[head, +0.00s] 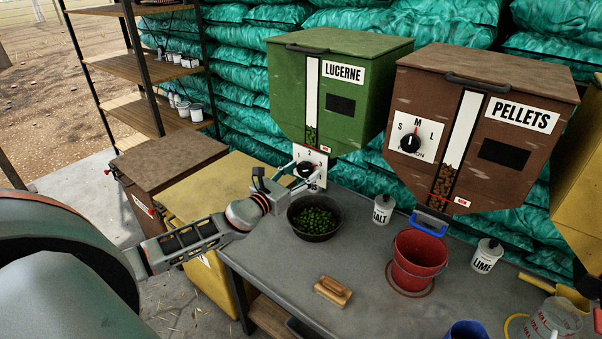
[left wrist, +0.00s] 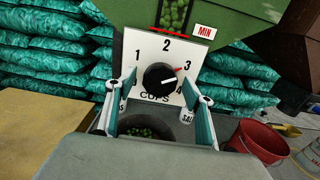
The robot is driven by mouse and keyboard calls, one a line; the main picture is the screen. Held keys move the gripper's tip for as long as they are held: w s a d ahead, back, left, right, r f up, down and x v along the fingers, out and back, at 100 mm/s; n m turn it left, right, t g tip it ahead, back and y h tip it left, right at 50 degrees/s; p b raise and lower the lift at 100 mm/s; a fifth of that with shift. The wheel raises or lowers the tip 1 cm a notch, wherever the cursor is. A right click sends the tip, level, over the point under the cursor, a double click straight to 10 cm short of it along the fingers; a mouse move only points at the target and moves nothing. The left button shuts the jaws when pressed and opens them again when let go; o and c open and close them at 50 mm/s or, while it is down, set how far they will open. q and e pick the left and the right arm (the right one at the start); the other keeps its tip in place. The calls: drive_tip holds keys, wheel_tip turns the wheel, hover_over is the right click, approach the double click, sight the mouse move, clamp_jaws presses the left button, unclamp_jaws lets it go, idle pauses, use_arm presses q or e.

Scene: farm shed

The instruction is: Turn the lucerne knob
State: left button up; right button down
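The green lucerne hopper (head: 335,100) hangs at the back of the bench. Below it is a white dial plate with a black lucerne knob (head: 305,169). In the left wrist view the knob (left wrist: 160,79) sits among the numbers 1 to 4, and its pointer, with a red mark by its tip, is toward the 3. My left gripper (head: 302,164) is at the dial; in the left wrist view its fingers (left wrist: 160,100) are spread apart on either side of the knob, with gaps showing. My right gripper is not in view.
A dark bowl of green pellets (head: 316,220) stands under the dial. To its right are a salt tub (head: 382,211), a red bucket (head: 418,262) and a lime tub (head: 486,257). A wooden brush (head: 333,291) lies in front. The brown pellets hopper (head: 477,130) hangs to the right.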

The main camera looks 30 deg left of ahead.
use_arm(q)
drive_tip(key=s+a, duration=0.1)
drive_tip(key=s, duration=1.1)
idle(0.7)
drive_tip(key=s+d+f+n+g, duration=0.2)
drive_tip(key=s+d+f+n, duration=0.25)
drive_tip(key=f+n, duration=0.35)
drive_tip(key=s+d+f+n+g, duration=0.2)
drive_tip(key=s+d+f+n, duration=0.25)
drive_tip(key=f+n, duration=0.3)
drive_tip(key=s+d+f+n+g+h, duration=0.1)
drive_tip(key=s+d+f+n+g, duration=0.2)
drive_tip(key=s+d+f+n, duration=0.6)
drive_tip(key=s+d+n, duration=0.3)
drive_tip(key=d+n, duration=0.3)
drive_tip(key=n, duration=0.2)
drive_tip(key=shift+s+f+h, duration=0.15)
drive_tip(key=shift+s+h, duration=0.15)
drive_tip(key=shift+s, duration=0.1)
drive_tip(key=shift+a, duration=0.15)
idle(0.5)
